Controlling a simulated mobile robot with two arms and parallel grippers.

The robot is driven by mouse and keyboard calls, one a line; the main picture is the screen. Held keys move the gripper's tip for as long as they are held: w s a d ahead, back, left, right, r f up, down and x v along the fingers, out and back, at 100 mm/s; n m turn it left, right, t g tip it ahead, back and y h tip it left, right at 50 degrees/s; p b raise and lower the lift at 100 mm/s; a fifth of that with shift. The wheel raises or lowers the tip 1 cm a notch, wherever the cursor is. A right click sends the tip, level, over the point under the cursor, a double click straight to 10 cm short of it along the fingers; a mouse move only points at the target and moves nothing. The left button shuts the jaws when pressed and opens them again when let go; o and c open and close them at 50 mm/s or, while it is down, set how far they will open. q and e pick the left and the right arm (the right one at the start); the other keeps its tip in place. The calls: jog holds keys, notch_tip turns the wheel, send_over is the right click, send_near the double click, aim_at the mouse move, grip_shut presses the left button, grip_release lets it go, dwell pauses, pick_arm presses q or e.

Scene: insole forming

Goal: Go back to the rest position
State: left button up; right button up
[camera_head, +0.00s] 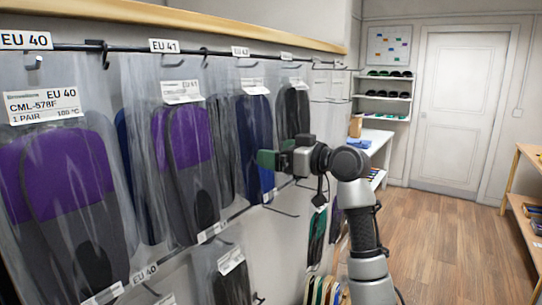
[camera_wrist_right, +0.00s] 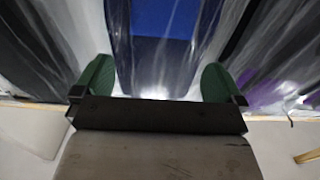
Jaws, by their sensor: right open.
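My right gripper (camera_head: 268,158) reaches in from the lower right in the head view, in front of the hanging insole bags. In the right wrist view its two green fingers (camera_wrist_right: 157,82) stand wide apart with nothing gripped between them. A bag with a dark blue insole (camera_head: 256,130) hangs just behind the gripper. In the right wrist view a bag with a blue insole (camera_wrist_right: 165,22) shows beyond the fingers; I cannot tell whether they touch it. My left gripper is not in view.
Bagged purple insoles (camera_head: 58,185) (camera_head: 183,135) hang from a labelled wall rail (camera_head: 130,47) on the left. A white table (camera_head: 378,138), shoe shelves (camera_head: 385,94) and a door (camera_head: 458,110) are behind. The wooden floor (camera_head: 450,250) is clear; a wooden shelf stands right.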

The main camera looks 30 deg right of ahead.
jog(key=b+v, duration=0.2)
jog(key=v, duration=0.6)
